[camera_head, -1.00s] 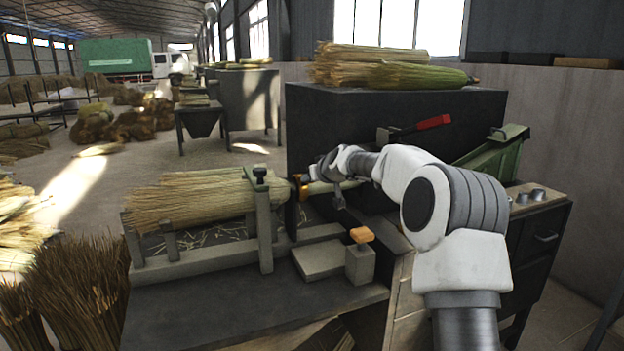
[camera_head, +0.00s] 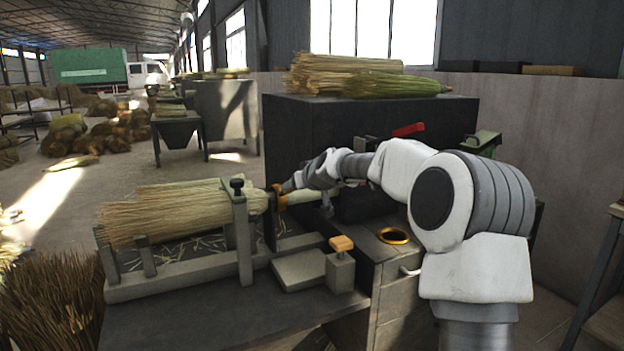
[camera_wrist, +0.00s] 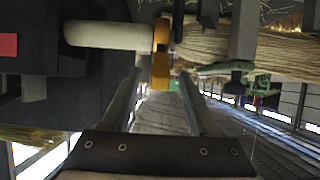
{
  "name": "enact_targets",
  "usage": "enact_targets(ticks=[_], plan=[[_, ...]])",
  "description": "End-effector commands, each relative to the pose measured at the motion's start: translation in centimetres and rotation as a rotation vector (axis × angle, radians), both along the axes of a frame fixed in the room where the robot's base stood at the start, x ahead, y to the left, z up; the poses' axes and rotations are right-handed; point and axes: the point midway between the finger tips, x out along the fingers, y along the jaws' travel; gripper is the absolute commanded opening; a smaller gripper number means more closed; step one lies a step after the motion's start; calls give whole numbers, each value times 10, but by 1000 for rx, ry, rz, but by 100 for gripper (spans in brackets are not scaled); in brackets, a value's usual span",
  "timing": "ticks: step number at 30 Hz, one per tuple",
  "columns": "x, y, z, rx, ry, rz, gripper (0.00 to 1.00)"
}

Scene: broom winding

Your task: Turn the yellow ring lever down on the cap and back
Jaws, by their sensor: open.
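The yellow ring lever (camera_head: 279,198) sits around the pale handle (camera_head: 326,198), close to the broom's bound end. In the wrist view the yellow ring (camera_wrist: 161,35) has a short yellow tab (camera_wrist: 160,72) hanging down in the picture. My gripper (camera_head: 288,188) is at the ring. In the wrist view my gripper (camera_wrist: 160,76) is open, with one finger on each side of the tab and visible gaps between. I cannot tell for sure which part is the cap; a dark plate stands beside the ring.
A straw broom head (camera_head: 170,210) lies in a grey clamp frame (camera_head: 243,240). A post with an orange-topped knob (camera_head: 341,244) stands below my forearm. A dark machine housing (camera_head: 300,130) with a red handle (camera_head: 408,130) rises behind. A brass-rimmed hole (camera_head: 393,236) is in the bench.

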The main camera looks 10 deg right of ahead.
Motion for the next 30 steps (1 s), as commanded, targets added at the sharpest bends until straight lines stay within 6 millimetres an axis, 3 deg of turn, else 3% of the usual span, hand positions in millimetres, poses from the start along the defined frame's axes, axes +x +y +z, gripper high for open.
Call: enact_targets(ticks=[6,18,30], plan=[[-35,-8,18,-1,0,-3,60],[-83,-17,42,-2,1,-3,60],[-105,-21,54,0,1,0,60]])
